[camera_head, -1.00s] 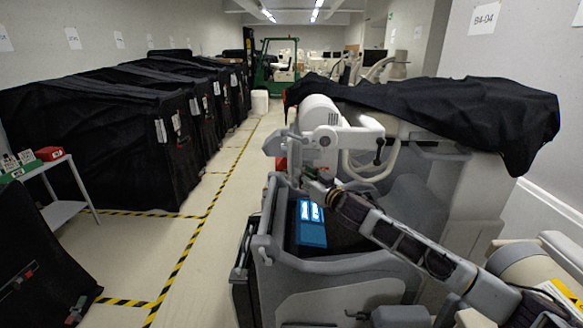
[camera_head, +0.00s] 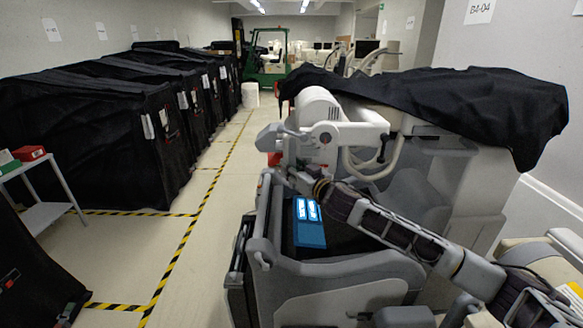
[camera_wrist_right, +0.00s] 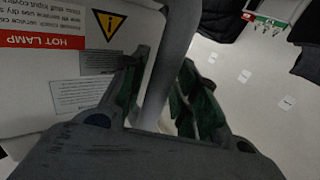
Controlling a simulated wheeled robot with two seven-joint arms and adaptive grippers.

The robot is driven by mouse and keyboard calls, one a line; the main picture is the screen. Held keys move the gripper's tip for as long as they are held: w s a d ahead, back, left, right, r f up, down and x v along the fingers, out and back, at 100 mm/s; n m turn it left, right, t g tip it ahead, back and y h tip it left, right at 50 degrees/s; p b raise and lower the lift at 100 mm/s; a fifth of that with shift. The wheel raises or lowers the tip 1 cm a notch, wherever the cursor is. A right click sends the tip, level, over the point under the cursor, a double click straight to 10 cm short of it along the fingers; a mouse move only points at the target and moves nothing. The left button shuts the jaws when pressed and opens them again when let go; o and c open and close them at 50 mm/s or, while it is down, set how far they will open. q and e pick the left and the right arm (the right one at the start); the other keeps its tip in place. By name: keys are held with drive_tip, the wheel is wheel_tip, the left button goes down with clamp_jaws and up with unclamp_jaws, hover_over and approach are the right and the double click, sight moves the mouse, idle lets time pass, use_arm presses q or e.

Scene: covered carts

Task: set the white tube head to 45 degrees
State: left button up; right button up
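The white tube head (camera_head: 322,104) sits on the cart's arm, right of centre in the head view. In the wrist view its white housing (camera_wrist_right: 55,55) carries a red hot lamp label and a yellow warning triangle. My right gripper (camera_head: 270,150) is at the near left side of the head. In the wrist view its two green-padded fingers (camera_wrist_right: 165,65) stand on either side of a smooth grey bar (camera_wrist_right: 168,75). Whether both fingers press on the bar is not clear. The head's exact angle cannot be read. My left gripper is not in view.
The cart's grey body (camera_head: 340,270) with a blue-lit screen (camera_head: 308,225) is below the head. A black cover (camera_head: 440,105) drapes its rear. Several black-covered carts (camera_head: 90,130) line the left wall. The striped aisle floor (camera_head: 205,250) is clear. A green forklift (camera_head: 265,60) stands behind.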

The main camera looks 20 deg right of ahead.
drive_tip(key=shift+c, duration=0.9)
clamp_jaws()
drive_tip(key=shift+a, duration=0.15)
